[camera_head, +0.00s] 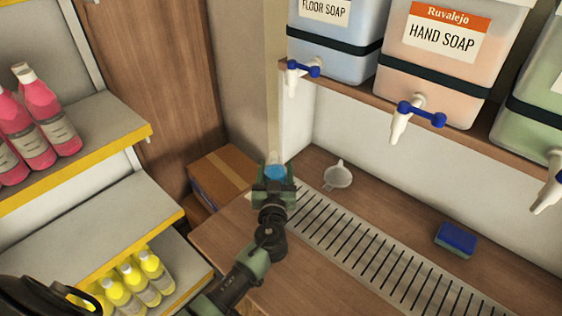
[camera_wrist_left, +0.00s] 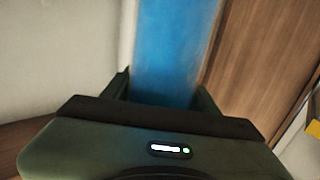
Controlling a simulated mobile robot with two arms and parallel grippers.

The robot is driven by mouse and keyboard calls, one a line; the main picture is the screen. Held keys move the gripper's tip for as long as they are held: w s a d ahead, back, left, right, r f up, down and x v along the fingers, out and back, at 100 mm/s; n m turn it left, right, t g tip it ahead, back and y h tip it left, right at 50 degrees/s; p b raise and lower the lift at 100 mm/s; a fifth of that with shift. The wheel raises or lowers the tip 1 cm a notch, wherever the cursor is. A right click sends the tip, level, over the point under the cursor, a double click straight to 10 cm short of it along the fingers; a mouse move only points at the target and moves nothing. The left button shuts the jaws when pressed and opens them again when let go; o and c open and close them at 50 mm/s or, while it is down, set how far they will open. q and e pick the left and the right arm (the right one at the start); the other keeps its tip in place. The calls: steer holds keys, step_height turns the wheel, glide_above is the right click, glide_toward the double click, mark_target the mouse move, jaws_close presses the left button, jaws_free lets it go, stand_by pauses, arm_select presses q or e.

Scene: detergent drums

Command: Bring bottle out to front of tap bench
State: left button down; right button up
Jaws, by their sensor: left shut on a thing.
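A clear bottle with blue liquid (camera_head: 275,171) is at the left end of the wooden tap bench (camera_head: 390,220), by the end of the slotted drip grate. My left gripper (camera_head: 274,184) is shut on this bottle and hides its lower part, so I cannot tell whether it touches the bench. In the left wrist view the blue bottle (camera_wrist_left: 175,50) stands between the two fingers (camera_wrist_left: 160,92). My right gripper is not in view.
A white funnel (camera_head: 337,174) and a blue sponge (camera_head: 456,238) lie on the bench. Drums with taps (camera_head: 410,115) sit on a shelf above. A cardboard box (camera_head: 222,178) is left of the bench. Shelves with pink bottles (camera_head: 45,120) and yellow bottles (camera_head: 135,282) stand at left.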

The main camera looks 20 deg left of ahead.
arm_select(q)
steer(key=s+a+p, duration=0.1)
steer(key=s+a, duration=0.3)
steer(key=s, duration=0.7)
steer(key=shift+s, duration=0.25)
stand_by(0.6)
stand_by(0.5)
steer(key=shift+c, duration=1.8)
jaws_free()
